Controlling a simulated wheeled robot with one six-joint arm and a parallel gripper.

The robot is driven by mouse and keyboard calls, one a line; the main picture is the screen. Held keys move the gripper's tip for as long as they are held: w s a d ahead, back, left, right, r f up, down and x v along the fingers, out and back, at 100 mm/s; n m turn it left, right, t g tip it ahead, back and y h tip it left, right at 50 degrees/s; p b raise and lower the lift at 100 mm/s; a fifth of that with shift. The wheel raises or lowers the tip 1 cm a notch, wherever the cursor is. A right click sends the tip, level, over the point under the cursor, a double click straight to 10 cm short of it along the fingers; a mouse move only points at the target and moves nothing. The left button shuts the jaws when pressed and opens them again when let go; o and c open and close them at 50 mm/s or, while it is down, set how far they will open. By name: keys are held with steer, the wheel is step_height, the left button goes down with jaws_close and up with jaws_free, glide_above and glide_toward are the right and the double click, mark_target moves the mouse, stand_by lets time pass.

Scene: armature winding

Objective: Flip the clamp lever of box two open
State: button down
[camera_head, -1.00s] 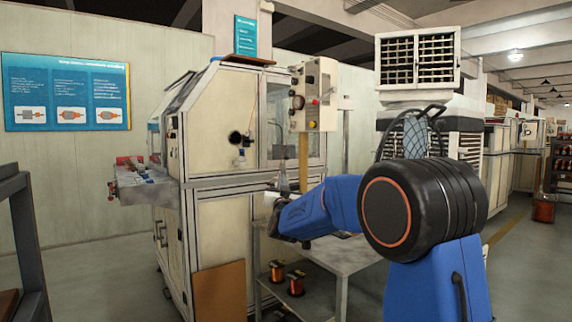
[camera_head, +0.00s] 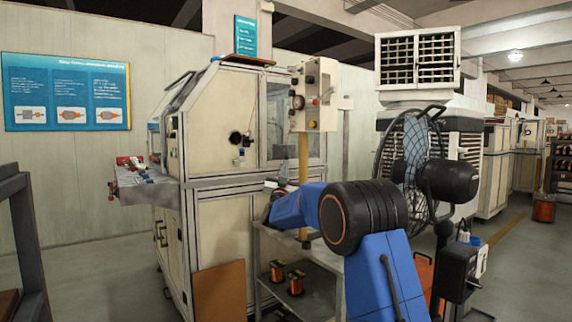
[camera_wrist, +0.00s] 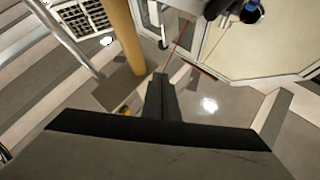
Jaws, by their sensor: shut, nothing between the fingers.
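My gripper (camera_wrist: 160,98) shows in the wrist view with its two dark fingers together and nothing between them. In the head view it is mostly hidden beyond my blue arm, in front of the cream machine (camera_head: 225,115). A black fitting (camera_wrist: 222,8) and a small blue part (camera_wrist: 250,12) show at the top of the wrist view, apart from the fingertips. No clamp lever can be made out clearly, and I cannot tell which thing is box two.
A yellow post (camera_wrist: 120,35) stands left of the fingers; in the head view it carries a control box (camera_head: 315,95). A low table (camera_head: 325,262) with copper spools (camera_head: 295,281) stands below my arm. A caged fan (camera_head: 415,160) stands at right. A dark rack (camera_head: 20,230) stands at left.

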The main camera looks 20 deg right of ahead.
steer(key=w+d+r, duration=0.1)
steer(key=w+d, duration=0.1)
steer(key=w, duration=0.4)
steer(key=shift+d+r, duration=0.1)
steer(key=d+m+g, duration=0.1)
steer(key=d+m+g+h, duration=0.1)
steer(key=m, duration=0.1)
steer(key=shift+w+g, duration=0.3)
steer(key=shift+g, duration=0.1)
stand_by(0.5)
